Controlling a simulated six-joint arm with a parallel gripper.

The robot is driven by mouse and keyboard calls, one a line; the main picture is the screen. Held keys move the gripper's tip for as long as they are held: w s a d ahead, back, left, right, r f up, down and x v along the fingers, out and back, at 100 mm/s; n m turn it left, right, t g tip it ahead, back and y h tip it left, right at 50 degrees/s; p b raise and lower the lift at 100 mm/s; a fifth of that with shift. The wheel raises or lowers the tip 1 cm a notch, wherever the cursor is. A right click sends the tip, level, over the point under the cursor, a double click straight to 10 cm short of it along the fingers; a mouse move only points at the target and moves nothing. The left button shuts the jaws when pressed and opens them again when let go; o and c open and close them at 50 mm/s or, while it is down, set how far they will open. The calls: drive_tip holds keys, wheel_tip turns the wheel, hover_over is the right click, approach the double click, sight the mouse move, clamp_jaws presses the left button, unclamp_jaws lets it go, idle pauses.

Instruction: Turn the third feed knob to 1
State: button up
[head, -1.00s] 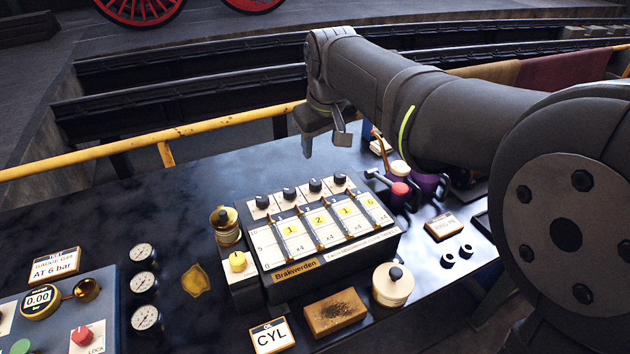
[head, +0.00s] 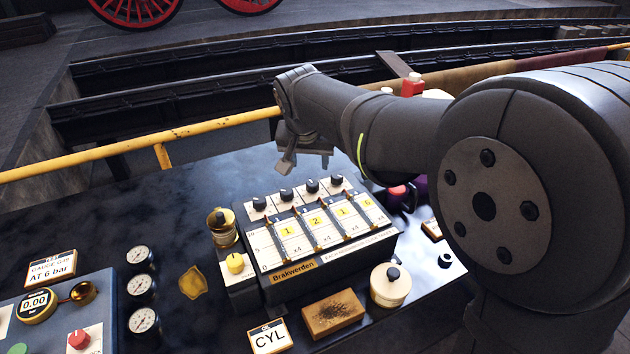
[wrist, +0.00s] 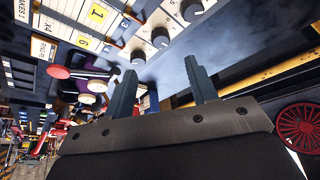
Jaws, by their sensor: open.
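The Brakwerden feed box (head: 330,270) stands on the dark bench with a row of black knobs along its back edge. The third knob from the left (head: 312,185) sits above a column whose yellow tag reads 1. The neighbouring tags read 1, 2 and 6. The knob's pointer direction is too small to tell. My gripper (head: 305,160) is open and empty, above and just behind the knob row. In the wrist view, its two fingers (wrist: 160,72) are spread apart; the third knob (wrist: 160,38) and fourth knob (wrist: 138,57) lie beyond them, not touching.
A yellow knob (head: 235,263) and a brass-topped post (head: 222,228) stand left of the box. A brown block (head: 333,314) and a cream pot (head: 390,287) are in front. Red and purple handles lie right, partly behind my arm. A yellow rail (head: 200,130) runs behind the bench.

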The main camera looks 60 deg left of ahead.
sight(314, 184)
drive_tip(key=x, duration=1.1)
drive_tip(key=c, duration=1)
drive_tip(key=shift+o, duration=0.2)
drive_tip(key=shift+n, duration=0.4)
drive_tip(key=n, duration=0.1)
drive_tip(key=n+g, duration=0.1)
drive_tip(key=n, duration=0.1)
drive_tip(key=shift+w+n+g+y, duration=0.25)
drive_tip(key=shift+n+g+y, duration=0.05)
drive_tip(key=shift+y, duration=0.1)
drive_tip(key=n+g, duration=0.1)
drive_tip(key=n, duration=0.3)
drive_tip(key=shift+w+n+g, duration=0.2)
drive_tip(key=shift+n+g, duration=0.2)
